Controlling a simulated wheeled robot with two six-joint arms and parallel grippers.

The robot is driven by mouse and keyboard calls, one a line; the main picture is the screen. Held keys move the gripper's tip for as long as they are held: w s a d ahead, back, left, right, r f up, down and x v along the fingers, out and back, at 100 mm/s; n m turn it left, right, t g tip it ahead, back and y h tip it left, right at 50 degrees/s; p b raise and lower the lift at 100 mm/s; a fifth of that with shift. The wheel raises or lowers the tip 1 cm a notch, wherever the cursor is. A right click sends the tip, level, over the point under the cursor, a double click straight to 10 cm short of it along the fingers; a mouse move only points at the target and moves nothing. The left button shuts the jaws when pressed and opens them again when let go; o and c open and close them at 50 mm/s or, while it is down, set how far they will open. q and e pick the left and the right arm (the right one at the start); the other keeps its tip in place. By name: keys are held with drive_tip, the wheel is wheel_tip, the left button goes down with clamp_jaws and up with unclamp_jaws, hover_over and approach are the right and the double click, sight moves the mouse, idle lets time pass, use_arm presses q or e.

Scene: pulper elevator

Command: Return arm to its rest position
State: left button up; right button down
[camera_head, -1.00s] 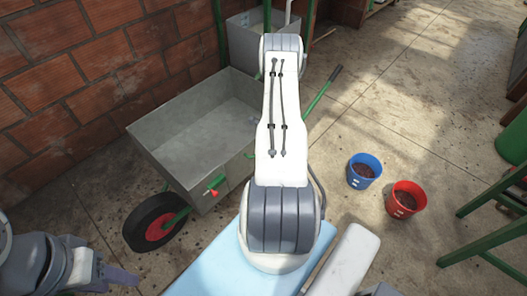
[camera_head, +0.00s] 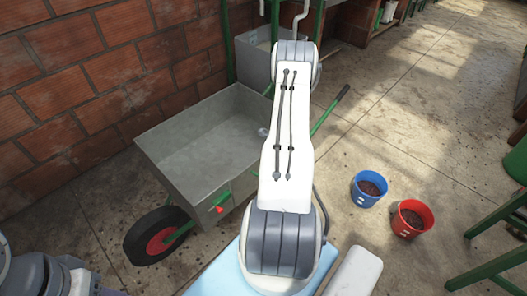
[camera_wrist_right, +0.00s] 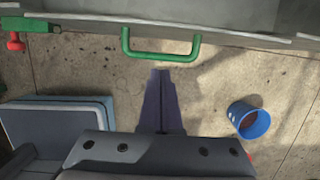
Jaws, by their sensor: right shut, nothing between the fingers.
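My right arm (camera_head: 285,130) stretches forward through the middle of the head view, and its gripper is hidden there behind the arm. In the right wrist view my right gripper (camera_wrist_right: 161,75) is shut and empty, its dark fingers pointing toward a green handle (camera_wrist_right: 160,53) on a grey metal container without visible contact. My left gripper (camera_head: 112,292) is almost wholly cut off at the bottom left of the head view; its jaws cannot be made out.
A grey wheelbarrow (camera_head: 172,172) stands left of my right arm, near a brick wall (camera_head: 70,80). A blue bucket (camera_head: 366,197) and a red bucket (camera_head: 408,229) stand on the floor at right. Green-legged furniture (camera_head: 490,270) is at the right edge. Open floor (camera_head: 400,110) lies beyond the buckets.

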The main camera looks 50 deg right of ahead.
drive_tip(key=w+r+p, duration=0.3)
drive_tip(key=r, duration=0.3)
drive_tip(key=shift+w+r, duration=0.3)
drive_tip(key=shift+r, duration=0.1)
drive_tip(key=shift+d, duration=0.1)
